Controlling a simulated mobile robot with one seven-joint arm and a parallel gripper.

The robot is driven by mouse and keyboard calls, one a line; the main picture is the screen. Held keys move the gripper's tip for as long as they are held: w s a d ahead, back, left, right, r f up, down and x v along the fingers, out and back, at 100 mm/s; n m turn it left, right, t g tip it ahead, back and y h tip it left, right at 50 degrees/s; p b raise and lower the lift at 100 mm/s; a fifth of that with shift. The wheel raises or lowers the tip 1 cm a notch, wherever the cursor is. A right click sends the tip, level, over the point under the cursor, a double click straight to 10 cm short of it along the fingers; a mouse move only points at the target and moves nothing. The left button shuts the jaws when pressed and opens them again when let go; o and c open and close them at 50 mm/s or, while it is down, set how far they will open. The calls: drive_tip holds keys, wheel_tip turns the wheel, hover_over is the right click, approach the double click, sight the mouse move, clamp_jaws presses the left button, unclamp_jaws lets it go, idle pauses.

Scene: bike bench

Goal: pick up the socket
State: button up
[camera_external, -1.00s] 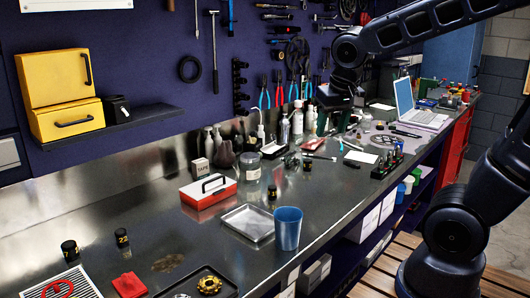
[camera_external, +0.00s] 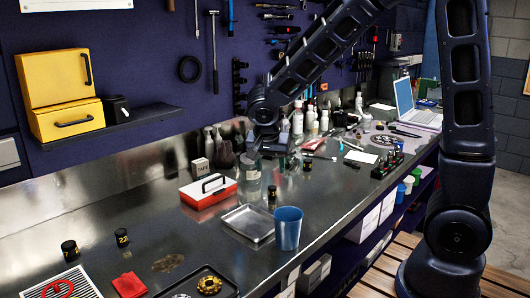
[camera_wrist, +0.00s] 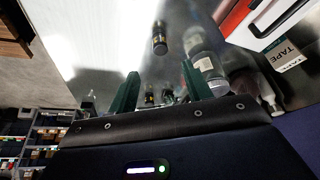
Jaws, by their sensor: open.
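Several small black sockets with yellow markings stand on the metal bench. One socket (camera_external: 272,193) is beside the tray, another (camera_external: 308,164) is farther back, and two more, a left one (camera_external: 69,249) and one right of it (camera_external: 122,237), are at the front left. My gripper (camera_external: 272,152) is above the bench behind the glass jar (camera_external: 250,190). In the wrist view my gripper (camera_wrist: 160,70) is open, its two green fingers apart with nothing held. One socket (camera_wrist: 159,38) shows beyond the fingertips, and two smaller dark ones (camera_wrist: 150,97) show lower between the fingers. I cannot match them surely across views.
A red-and-white toolbox (camera_external: 208,190) and a tape box (camera_external: 200,172) stand left of the jar. A metal tray (camera_external: 247,222) and a blue cup (camera_external: 288,229) are in front. Bottles (camera_external: 298,118) line the back. Bare bench lies right of the cup.

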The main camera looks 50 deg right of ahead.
sight(272, 187)
drive_tip(key=shift+x, duration=5.5)
clamp_jaws()
drive_tip(key=shift+r, duration=0.15)
wheel_tip(272, 187, up, 20)
